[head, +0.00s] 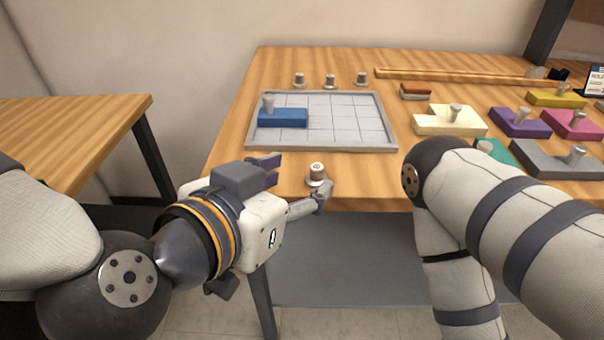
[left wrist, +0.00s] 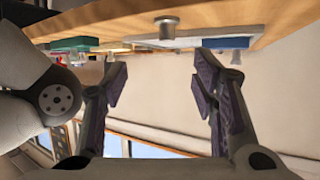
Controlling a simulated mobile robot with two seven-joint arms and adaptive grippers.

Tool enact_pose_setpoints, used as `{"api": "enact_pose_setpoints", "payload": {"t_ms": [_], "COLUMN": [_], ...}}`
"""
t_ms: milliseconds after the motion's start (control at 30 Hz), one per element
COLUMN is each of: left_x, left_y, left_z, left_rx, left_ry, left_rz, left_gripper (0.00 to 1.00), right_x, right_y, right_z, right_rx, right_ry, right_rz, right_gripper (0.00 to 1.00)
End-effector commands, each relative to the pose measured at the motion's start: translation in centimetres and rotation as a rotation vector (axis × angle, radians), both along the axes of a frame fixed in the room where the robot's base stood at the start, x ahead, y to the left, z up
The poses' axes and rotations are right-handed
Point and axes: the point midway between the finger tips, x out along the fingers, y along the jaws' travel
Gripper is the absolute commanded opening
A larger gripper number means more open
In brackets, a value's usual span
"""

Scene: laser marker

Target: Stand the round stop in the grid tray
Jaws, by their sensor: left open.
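A round stop (head: 317,173), a short light-grey cylinder on a wider base, stands upright near the table's front edge. It also shows in the left wrist view (left wrist: 167,28), upside down, beyond and between the fingers. The grid tray (head: 378,137) lies flat behind it, grey with raised rims and square cells. A blue block with a grey peg (head: 283,117) sits in its left part. My left gripper (head: 293,180) is open and empty at the front edge, just left of the stop, with its fingers (left wrist: 161,75) apart. My right gripper is out of view.
Three similar small stops (head: 330,81) stand behind the tray. Several coloured pegged blocks, including a cream one (head: 449,121), a red-brown block (head: 415,91) and a wooden strip (head: 455,76) lie to the right. My right arm covers the front right. Most tray cells are bare.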

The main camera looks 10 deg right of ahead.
Motion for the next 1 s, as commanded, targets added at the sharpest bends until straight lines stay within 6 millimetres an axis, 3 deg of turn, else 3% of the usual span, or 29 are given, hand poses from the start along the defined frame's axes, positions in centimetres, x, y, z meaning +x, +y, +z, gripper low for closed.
{"api": "enact_pose_setpoints", "payload": {"t_ms": [233, 400, 733, 767, 1000], "left_x": [2.5, 4.7, 5.8, 5.8, 5.8], "left_y": [-2.2, -3.4, -4.6, -4.6, -4.5], "left_z": [-1.4, -3.9, -3.9, -3.9, -3.9], "left_rx": [-0.001, -0.001, 0.000, 0.000, 0.000], "left_ry": [-0.001, 0.002, -0.007, -0.007, -0.007], "left_rz": [0.002, 0.002, 0.001, 0.001, 0.001], "left_gripper": [0.53, 0.53, 0.53, 0.51, 0.00], "right_x": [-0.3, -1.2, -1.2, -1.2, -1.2], "right_y": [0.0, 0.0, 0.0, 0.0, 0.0], "right_z": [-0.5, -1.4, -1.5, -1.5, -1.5], "right_rx": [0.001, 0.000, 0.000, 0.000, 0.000], "right_ry": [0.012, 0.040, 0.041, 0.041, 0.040], "right_rz": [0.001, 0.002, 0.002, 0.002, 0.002], "right_gripper": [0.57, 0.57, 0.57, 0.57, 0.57]}}
